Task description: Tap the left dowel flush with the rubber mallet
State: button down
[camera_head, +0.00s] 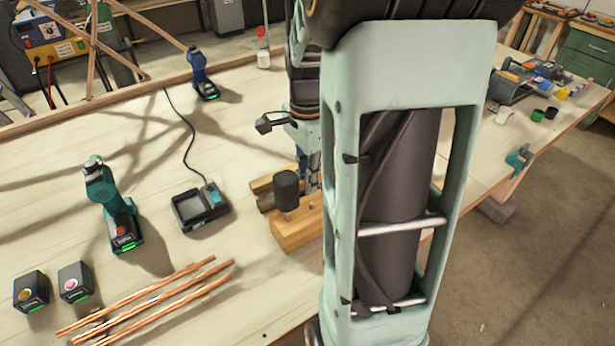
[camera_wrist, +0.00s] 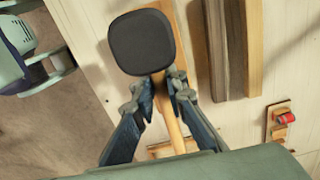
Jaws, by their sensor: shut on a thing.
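The rubber mallet has a dark, blocky head (camera_wrist: 142,42) and a pale wooden handle (camera_wrist: 173,128). My gripper (camera_wrist: 164,86) is shut on the handle just below the head. In the head view the mallet head (camera_head: 287,186) hangs over or rests on a light wooden block (camera_head: 297,228); I cannot tell whether they touch. Part of my arm covers the block's right side and most of the gripper there. No dowel shows clearly; the left dowel may be hidden under the mallet head.
Timber lengths (camera_wrist: 232,50) lie beside the block. A charger (camera_head: 200,207), a teal drill (camera_head: 112,208), two battery packs (camera_head: 75,283) and copper rods (camera_head: 150,300) lie to the left on the pale bench (camera_head: 60,205). Cluttered tools stand at the right end.

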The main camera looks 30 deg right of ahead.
notch_tip(320, 180, down, 6)
jog(key=b, duration=0.4)
notch_tip(320, 180, up, 6)
jog(key=p, duration=0.4)
jog(key=shift+r+p, duration=0.2)
jog(key=shift+p, duration=0.15)
notch_tip(320, 180, up, 4)
jog(key=p, duration=0.3)
